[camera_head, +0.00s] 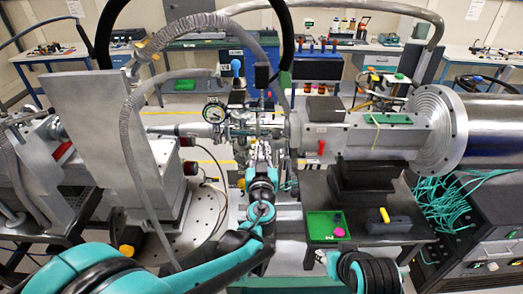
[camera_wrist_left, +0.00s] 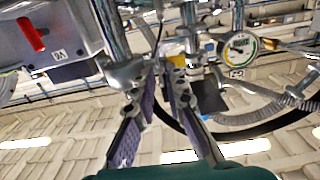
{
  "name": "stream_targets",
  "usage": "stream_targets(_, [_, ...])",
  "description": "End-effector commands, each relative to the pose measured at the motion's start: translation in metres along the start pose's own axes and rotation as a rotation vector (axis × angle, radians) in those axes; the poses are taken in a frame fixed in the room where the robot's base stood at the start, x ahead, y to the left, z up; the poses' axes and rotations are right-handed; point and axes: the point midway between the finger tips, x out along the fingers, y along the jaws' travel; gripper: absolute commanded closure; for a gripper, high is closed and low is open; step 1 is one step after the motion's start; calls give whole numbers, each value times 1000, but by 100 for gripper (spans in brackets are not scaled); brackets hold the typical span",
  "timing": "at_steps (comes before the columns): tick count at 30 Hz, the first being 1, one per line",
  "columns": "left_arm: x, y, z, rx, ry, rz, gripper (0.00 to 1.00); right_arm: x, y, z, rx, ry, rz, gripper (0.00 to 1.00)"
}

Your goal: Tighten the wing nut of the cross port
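The steel cross port (camera_head: 240,122) with its clamps and fittings stands mid-bench in the head view. In the left wrist view its fittings (camera_wrist_left: 190,45) fill the upper middle. My left gripper (camera_head: 258,150) reaches up to the near side of the cross. In the wrist view my left gripper (camera_wrist_left: 161,80) has two purple-padded fingers apart, with a narrow gap at the tips close to the metal fittings. Nothing is clearly held between them. I cannot make out the wing nut, and contact cannot be told.
A round gauge (camera_head: 214,112) sits just left of the cross; it also shows in the wrist view (camera_wrist_left: 238,47). A grey chamber (camera_head: 350,135) with a red handle (camera_head: 321,147) stands close right. A green tray (camera_head: 326,226) sits on a dark stand. Flexible hoses arch overhead.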

Motion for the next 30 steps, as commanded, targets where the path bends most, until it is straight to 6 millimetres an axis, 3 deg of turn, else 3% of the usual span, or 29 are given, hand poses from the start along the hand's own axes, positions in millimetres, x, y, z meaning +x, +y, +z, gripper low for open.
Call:
stream_targets(17, [0, 0, 1, 57, 0, 0, 100, 2, 0, 1, 0, 0, 0, 60])
stream_targets(30, [-1, 2, 2, 402, 0, 0, 100, 10, 0, 8, 0, 0, 0, 60])
